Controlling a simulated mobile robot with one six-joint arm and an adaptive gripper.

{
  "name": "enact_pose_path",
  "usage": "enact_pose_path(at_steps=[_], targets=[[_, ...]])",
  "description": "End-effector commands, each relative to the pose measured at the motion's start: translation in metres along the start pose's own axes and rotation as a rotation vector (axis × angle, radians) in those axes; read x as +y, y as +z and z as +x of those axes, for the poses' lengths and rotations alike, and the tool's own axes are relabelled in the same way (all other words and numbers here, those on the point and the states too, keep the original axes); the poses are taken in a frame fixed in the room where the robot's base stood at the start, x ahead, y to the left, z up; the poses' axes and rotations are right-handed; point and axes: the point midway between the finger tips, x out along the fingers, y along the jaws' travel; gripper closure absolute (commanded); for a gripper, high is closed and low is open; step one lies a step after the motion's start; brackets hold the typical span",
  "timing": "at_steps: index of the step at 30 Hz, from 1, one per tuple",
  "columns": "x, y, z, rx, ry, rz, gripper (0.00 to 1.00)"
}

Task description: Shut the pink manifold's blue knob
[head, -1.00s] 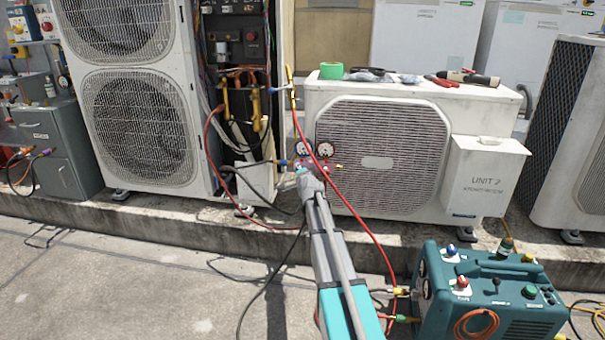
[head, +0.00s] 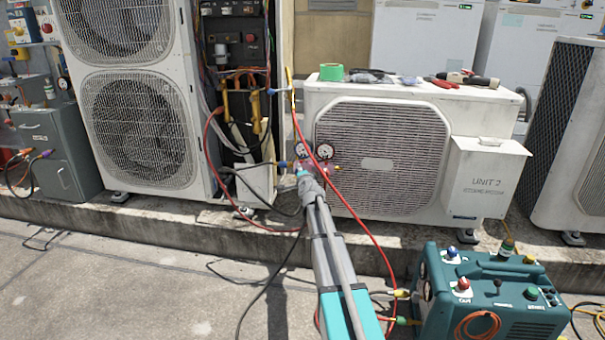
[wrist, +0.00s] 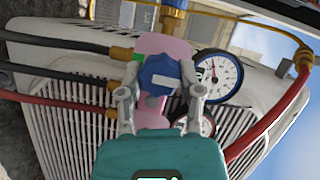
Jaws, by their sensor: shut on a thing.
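The pink manifold (wrist: 165,45) hangs in front of the unit 2 condenser, and in the head view its two gauges (head: 313,151) show above the end of my arm. In the wrist view its blue knob (wrist: 158,74) faces my gripper (wrist: 158,96). The gripper is shut on the blue knob, with one finger on each side of it. A large white-faced gauge (wrist: 219,76) is right of the knob. A smaller gauge (wrist: 207,124) is partly hidden behind the right finger. In the head view the knob is hidden behind my gripper.
A red hose (head: 362,222) hangs from the manifold to the teal machine (head: 490,290) at lower right. In the wrist view, black and red hoses (wrist: 60,88) run left from brass fittings. The condenser (head: 440,105) is close behind. Open concrete lies at lower left.

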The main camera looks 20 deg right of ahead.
Motion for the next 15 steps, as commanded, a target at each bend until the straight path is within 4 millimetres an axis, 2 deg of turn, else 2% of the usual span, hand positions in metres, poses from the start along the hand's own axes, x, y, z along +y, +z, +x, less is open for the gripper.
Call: enact_pose_path(at_steps=[1,6,15], targets=[[0.0012,-0.0041,-0.0016,0.007,0.0,0.0,0.5],[0.0007,-0.0028,-0.0008,0.005,-0.001,0.0,0.19],[0.0,-0.001,0.0001,0.002,-0.001,0.0,0.19]])
